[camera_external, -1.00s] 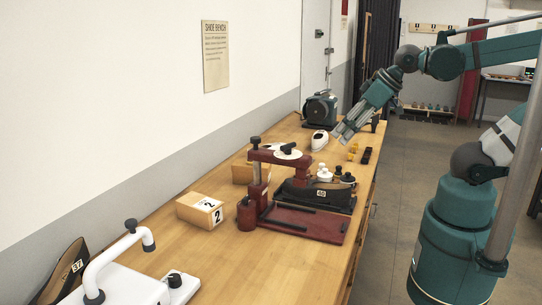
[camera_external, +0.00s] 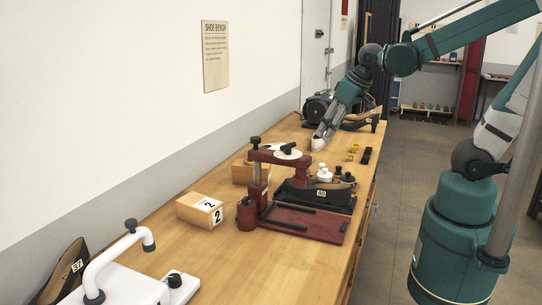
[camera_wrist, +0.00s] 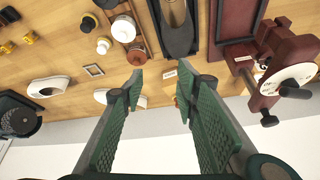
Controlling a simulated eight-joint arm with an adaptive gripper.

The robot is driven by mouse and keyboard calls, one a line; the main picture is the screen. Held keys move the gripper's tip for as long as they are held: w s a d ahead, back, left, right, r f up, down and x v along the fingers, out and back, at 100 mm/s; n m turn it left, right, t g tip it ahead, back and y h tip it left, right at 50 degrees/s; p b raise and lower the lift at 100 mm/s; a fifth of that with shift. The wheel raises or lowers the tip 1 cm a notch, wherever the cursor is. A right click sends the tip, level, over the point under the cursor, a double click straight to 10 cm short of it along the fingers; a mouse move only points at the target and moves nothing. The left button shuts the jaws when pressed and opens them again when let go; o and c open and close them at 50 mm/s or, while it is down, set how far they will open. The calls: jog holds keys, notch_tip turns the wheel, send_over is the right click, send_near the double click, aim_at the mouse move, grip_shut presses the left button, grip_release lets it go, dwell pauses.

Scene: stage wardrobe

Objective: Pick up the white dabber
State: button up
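Small round-topped bottles stand together beside the dark shoe, and a white-topped one (camera_external: 324,174) looks like the white dabber. In the wrist view, white tops show at upper left, one of them (camera_wrist: 103,46) nearest my gripper; I cannot tell for sure which is the dabber. My gripper (camera_external: 317,145) is at the far part of the bench, beyond the bottles, pointing down. In the wrist view its two fingers (camera_wrist: 160,82) are spread apart with nothing between them. A white rounded object (camera_wrist: 50,87) lies near it, mostly hidden by the gripper in the external view.
A dark shoe (camera_external: 302,190) sits by the red clamp stand (camera_external: 258,180). Yellow and dark small blocks (camera_external: 352,152) lie right of the gripper. A dark machine (camera_external: 315,108) and tan-and-black shoes (camera_external: 362,121) stand behind. A numbered box (camera_external: 199,211) is nearer.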

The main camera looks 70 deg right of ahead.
jog(key=w+d+f+m+g+p, duration=0.1)
jog(key=w+d+f+m, duration=0.15)
jog(key=d, duration=0.25)
jog(key=w+d+f+m+g, duration=0.1)
jog(key=w+d+f, duration=0.1)
jog(key=d+f, duration=0.25)
jog(key=m+g+p, duration=0.1)
jog(key=m+g, duration=0.1)
send_over(322, 164)
jog(key=s, duration=0.1)
jog(key=shift+a+f, duration=0.15)
jog(key=shift+f, duration=2)
jog(key=shift+a+f, duration=0.1)
jog(key=shift+f, duration=2)
jog(key=shift+w+d+f, duration=0.15)
jog(key=shift+f, duration=1.15)
jog(key=shift+f, duration=0.1)
jog(key=shift+w+d+f+b, duration=0.15)
jog(key=shift+w+f, duration=0.05)
jog(key=shift+f, duration=1.05)
jog(key=shift+w+d+f+b, duration=0.1)
jog(key=shift+w+f+b, duration=0.05)
jog(key=shift+f, duration=1.05)
